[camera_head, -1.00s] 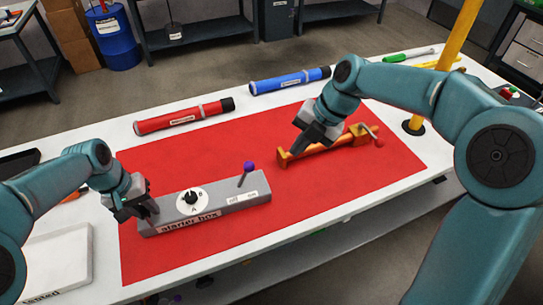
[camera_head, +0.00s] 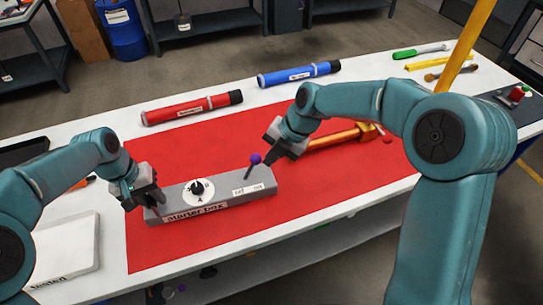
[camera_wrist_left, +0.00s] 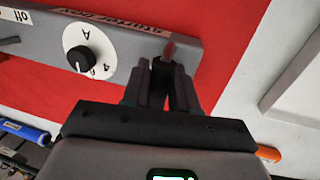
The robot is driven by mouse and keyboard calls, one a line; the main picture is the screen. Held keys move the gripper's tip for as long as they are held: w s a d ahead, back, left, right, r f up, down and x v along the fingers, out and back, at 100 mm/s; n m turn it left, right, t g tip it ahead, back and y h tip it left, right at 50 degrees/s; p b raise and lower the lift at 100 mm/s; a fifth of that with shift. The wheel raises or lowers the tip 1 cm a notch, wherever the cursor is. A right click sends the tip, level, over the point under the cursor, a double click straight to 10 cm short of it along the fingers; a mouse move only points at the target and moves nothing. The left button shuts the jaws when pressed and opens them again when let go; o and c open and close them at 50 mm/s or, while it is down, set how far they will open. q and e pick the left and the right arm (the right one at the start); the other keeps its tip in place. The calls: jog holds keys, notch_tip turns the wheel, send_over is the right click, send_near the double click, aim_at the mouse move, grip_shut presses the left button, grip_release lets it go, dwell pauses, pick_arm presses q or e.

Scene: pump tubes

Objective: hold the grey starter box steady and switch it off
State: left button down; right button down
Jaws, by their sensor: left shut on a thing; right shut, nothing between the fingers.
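The grey starter box (camera_head: 215,205) lies on the red mat, with a dial (camera_head: 198,191) and a lever with a purple knob (camera_head: 255,159) on top. The lever leans a little to the right, beside an off/on label (camera_head: 248,190). My left gripper (camera_head: 153,201) is shut on the left end of the starter box; the left wrist view shows its fingers (camera_wrist_left: 166,72) at that end of the box (camera_wrist_left: 130,45), by a small red part. My right gripper (camera_head: 272,155) is shut and empty, just right of the knob; I cannot tell whether they touch.
A red tube (camera_head: 190,109) and a blue tube (camera_head: 298,74) lie behind the red mat (camera_head: 330,200). A white tray (camera_head: 66,250) is at the front left. The mat's front is clear.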

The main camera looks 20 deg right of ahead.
aim_at(259, 162)
jog(key=shift+a+r, duration=0.1)
jog(key=shift+a, duration=0.05)
jog(key=shift+a+r+h, duration=0.1)
jog(key=shift+a+h, duration=0.15)
jog(key=shift+h, duration=0.05)
jog(key=shift+a+r+h, duration=0.15)
jog(key=shift+a+h, duration=0.05)
jog(key=shift+h, duration=0.1)
jog(key=shift+a+r+h, duration=0.4)
jog(key=shift+a+h, duration=0.35)
jog(key=shift+h, duration=0.05)
jog(key=a+h, duration=0.3)
jog(key=h, duration=0.1)
jog(key=a+h, duration=0.1)
jog(key=a, duration=0.1)
jog(key=shift+w+a+r+n+g+h, duration=0.3)
jog(key=shift+a+r+n+g+h, duration=0.05)
jog(key=shift+r+n+g+h, duration=0.05)
jog(key=shift+r, duration=0.1)
